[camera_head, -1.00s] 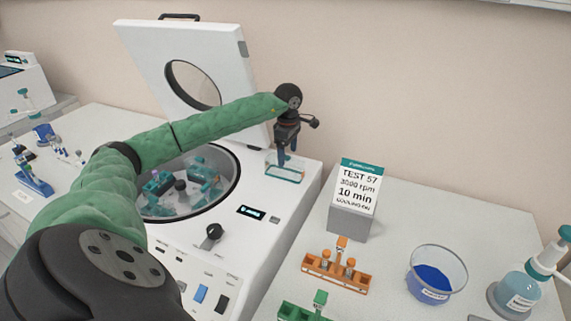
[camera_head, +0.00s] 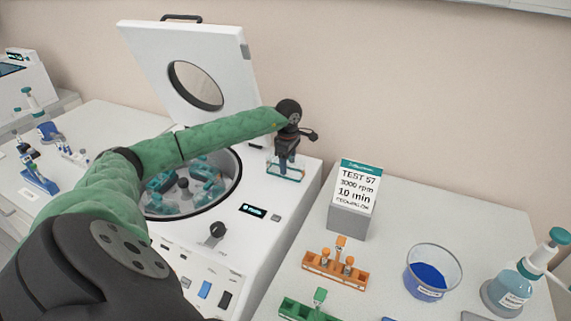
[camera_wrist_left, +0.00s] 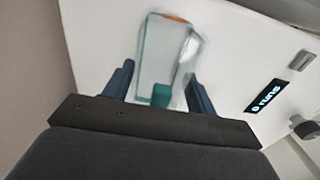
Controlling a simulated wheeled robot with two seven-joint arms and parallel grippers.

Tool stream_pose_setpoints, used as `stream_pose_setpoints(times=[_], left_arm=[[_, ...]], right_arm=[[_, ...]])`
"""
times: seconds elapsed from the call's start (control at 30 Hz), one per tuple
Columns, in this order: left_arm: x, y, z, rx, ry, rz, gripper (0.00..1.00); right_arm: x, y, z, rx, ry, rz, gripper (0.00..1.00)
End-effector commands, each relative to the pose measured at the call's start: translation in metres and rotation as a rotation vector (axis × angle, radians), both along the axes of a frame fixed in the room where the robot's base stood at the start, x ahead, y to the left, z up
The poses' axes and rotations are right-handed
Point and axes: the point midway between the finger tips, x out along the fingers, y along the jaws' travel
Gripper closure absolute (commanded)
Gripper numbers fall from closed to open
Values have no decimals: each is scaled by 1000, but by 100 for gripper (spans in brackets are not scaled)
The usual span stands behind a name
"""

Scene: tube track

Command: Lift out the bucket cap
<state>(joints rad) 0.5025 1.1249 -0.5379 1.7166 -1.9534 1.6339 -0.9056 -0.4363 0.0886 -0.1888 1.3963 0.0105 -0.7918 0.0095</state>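The bucket cap (camera_head: 272,172) is a clear box-like cover with teal edging on the white top of the centrifuge (camera_head: 262,192), right of its open bowl. My left gripper (camera_head: 284,168) points down over the cap. In the left wrist view the clear cap (camera_wrist_left: 157,60) has a teal knob (camera_wrist_left: 161,95) and lies between the two dark blue fingers of my left gripper (camera_wrist_left: 160,88). The fingers are apart, with gaps showing beside the cap. The rotor (camera_head: 184,188) with teal buckets shows in the bowl, partly hidden by my arm. My right gripper is out of view.
The raised lid (camera_head: 222,50) stands behind my left arm. Right of the centrifuge are a sign (camera_head: 357,190), an orange tube rack (camera_head: 335,268), a green rack (camera_head: 305,309), a bowl of blue liquid (camera_head: 433,272) and a bottle (camera_head: 510,290).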

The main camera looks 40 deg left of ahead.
Motion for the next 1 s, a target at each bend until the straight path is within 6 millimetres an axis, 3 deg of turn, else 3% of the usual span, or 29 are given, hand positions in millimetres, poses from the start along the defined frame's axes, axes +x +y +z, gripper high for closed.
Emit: stream_pose_setpoints(times=[0.03,0.1,0.13,0.47,0.7,1.0], left_arm=[[0,0,0,0,0,0,53],[0,0,0,0,0,0,67],[0,0,0,0,0,0,69],[0,0,5,1,-1,0,70],[1,1,43,2,-4,0,70],[-10,-62,81,-1,-1,-4,70]], right_arm=[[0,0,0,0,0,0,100],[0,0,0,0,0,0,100],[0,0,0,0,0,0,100],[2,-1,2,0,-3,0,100],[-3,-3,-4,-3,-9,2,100],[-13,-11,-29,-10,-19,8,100]])
